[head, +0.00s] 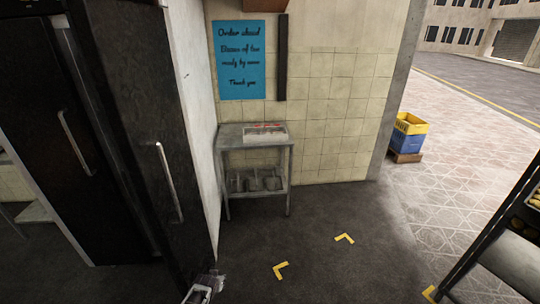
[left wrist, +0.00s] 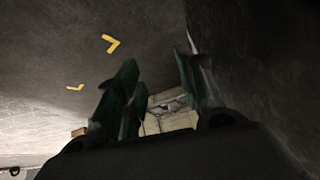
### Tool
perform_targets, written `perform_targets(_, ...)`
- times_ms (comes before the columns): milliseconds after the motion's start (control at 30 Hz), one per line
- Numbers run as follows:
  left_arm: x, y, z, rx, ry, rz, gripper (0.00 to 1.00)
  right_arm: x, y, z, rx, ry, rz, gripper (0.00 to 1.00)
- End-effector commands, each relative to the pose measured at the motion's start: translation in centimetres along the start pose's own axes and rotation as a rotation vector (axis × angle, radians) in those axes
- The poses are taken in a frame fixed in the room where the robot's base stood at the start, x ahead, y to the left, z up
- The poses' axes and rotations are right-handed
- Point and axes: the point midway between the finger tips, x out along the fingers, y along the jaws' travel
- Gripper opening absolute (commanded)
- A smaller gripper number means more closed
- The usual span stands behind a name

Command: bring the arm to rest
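My left gripper (head: 203,290) shows at the bottom edge of the head view, low in front of the dark door, and most of its arm is out of frame. In the left wrist view its two dark green fingers (left wrist: 157,72) stand apart with bare floor between their tips. Nothing is held between them. My right gripper is in neither view.
A tall black cabinet with metal handles (head: 169,182) stands at left, close to my left gripper. A metal side table (head: 220,142) stands by the tiled wall. Yellow floor marks (head: 280,270) lie on clear dark floor. A dark rack (head: 505,262) stands at right.

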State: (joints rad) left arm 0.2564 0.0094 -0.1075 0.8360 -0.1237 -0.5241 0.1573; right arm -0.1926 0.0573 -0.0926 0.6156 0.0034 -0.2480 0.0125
Motion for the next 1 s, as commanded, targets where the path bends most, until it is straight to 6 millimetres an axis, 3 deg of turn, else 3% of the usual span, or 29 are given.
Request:
perform_targets(600,0.1,-0.3,0.0,0.003,0.000,-0.001,0.38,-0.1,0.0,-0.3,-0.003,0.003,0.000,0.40)
perform_targets(833,0.1,0.1,-1.2,0.049,0.075,0.017,0.38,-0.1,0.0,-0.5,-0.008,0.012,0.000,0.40)
perform_targets(1000,0.9,0.9,-0.1,0.083,0.122,0.041,0.38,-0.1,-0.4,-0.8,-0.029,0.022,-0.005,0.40)
